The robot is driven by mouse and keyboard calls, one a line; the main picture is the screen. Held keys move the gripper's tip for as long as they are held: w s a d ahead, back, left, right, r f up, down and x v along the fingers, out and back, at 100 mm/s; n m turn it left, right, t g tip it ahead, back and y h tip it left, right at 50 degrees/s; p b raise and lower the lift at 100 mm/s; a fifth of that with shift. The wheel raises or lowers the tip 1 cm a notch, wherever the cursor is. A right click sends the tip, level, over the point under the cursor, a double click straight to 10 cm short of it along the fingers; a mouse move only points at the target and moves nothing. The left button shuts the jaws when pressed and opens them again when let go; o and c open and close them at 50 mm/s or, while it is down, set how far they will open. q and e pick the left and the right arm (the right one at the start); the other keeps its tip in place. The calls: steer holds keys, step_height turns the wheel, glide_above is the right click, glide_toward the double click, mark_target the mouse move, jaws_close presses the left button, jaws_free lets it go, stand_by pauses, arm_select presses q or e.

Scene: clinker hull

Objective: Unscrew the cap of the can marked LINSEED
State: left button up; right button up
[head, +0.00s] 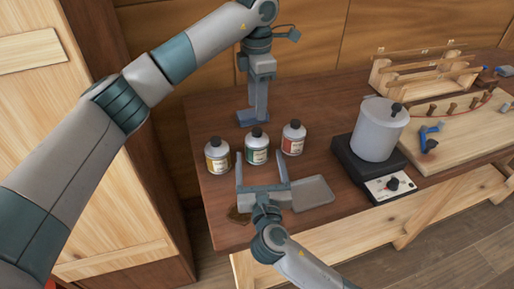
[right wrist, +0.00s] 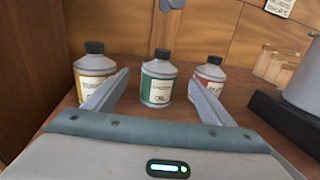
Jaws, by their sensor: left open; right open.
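Three grey cans with black caps stand upright in a row on the brown bench: a yellow-labelled can (head: 217,157), a green-labelled can (head: 257,149) and a red-labelled can (head: 293,140). In the right wrist view the green label's lower word looks like OIL (right wrist: 156,91); its upper line is too small to read. No label clearly reads LINSEED. All caps are on. My right gripper (head: 261,156) is open and empty at the near side of the row, its fingers pointing toward the green can. My left gripper (head: 254,113) is open and empty behind the cans, pointing down.
A grey flat tray (head: 314,194) lies right of my right gripper. A grey pot (head: 380,130) stands on a black hotplate (head: 362,171) to the right. Beyond it are a wooden board (head: 470,134) with pegs and a blue tool (head: 430,137). A wooden cabinet is at left.

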mark_target(256, 130)
steer(key=w, duration=0.8)
steer(key=w+a, duration=0.1)
steer(key=w, duration=0.4)
steer(key=shift+s, duration=0.1)
jaws_close()
arm_select(q)
steer(key=m, duration=1.3)
steer(key=shift+m, duration=0.3)
steer(key=m, duration=1.3)
